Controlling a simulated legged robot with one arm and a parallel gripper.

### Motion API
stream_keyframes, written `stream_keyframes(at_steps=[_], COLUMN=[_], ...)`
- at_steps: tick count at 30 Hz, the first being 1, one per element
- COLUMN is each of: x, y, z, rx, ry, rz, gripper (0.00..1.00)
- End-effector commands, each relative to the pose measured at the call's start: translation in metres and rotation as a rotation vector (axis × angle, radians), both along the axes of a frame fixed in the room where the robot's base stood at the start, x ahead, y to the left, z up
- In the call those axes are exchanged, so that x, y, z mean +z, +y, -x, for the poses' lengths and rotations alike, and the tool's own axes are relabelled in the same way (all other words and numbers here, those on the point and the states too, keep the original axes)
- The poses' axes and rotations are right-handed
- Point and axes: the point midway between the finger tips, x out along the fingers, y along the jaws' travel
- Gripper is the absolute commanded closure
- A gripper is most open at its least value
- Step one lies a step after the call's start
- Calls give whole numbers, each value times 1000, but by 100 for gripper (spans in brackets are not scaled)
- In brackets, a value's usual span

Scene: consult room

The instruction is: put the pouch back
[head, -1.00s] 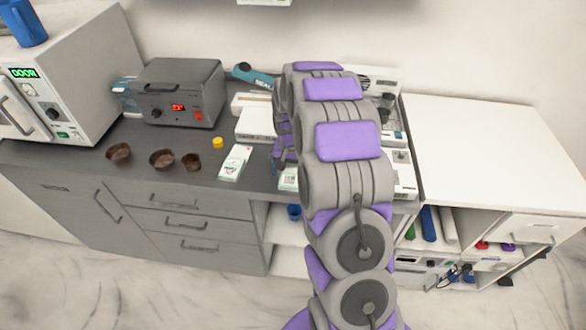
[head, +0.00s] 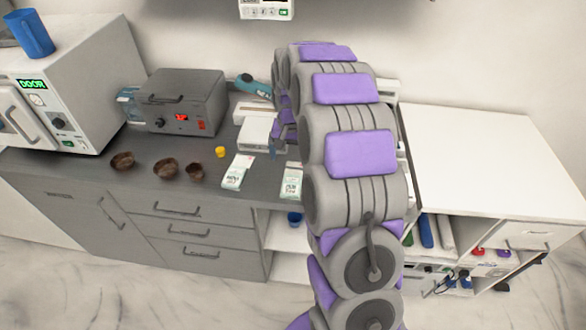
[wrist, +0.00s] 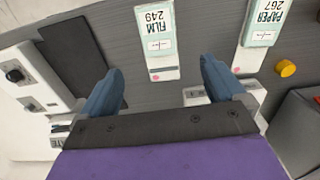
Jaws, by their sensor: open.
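Two flat white pouches with pale green labels lie on the grey counter. The pouch marked FILM 249 (head: 291,182) is the right one in the head view. In the wrist view this FILM pouch (wrist: 157,42) lies beyond my fingertips, in line with the gap between them. The pouch marked PAPER 267 (head: 237,172) is to its left; it also shows at the upper right of the wrist view (wrist: 262,22). My gripper (wrist: 162,68) is open with nothing between its blue-grey fingers. In the head view my arm partly hides my gripper (head: 284,133).
A grey sealer box (head: 180,100), brown bowls (head: 165,169) and a yellow cap (head: 220,152) stand left of the pouches. White boxes (head: 256,133) lie behind them. The white side counter (head: 470,150) at right is clear.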

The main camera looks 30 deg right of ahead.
Motion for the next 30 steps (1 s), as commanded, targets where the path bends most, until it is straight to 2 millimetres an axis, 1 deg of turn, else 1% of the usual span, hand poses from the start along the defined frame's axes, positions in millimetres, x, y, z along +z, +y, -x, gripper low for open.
stream_keyframes(at_steps=[1, 4, 7, 8, 11, 14, 15, 17, 18, 19, 23, 24, 26, 30], x=[4, 6, 12, 15, 31, 50, 57, 66, 71, 76, 89, 92, 95, 101], y=[0, 0, 6, 10, 28, 50, 59, 71, 78, 84, 102, 108, 115, 129], z=[0, 1, 7, 11, 32, 61, 74, 93, 106, 116, 162, 176, 199, 251], rx=[0, 1, 16, 25, 70, 129, 155, 189, 214, 232, 305, 328, 359, 433], ry=[1, 2, 4, 6, 13, 23, 29, 36, 43, 45, 66, 71, 84, 103], rz=[-1, -2, -4, -4, -10, -13, -15, -17, -19, -20, -27, -28, -31, -34], gripper=[3, 3, 3, 3, 3, 3, 3, 3, 3, 3, 3, 3, 3, 3])
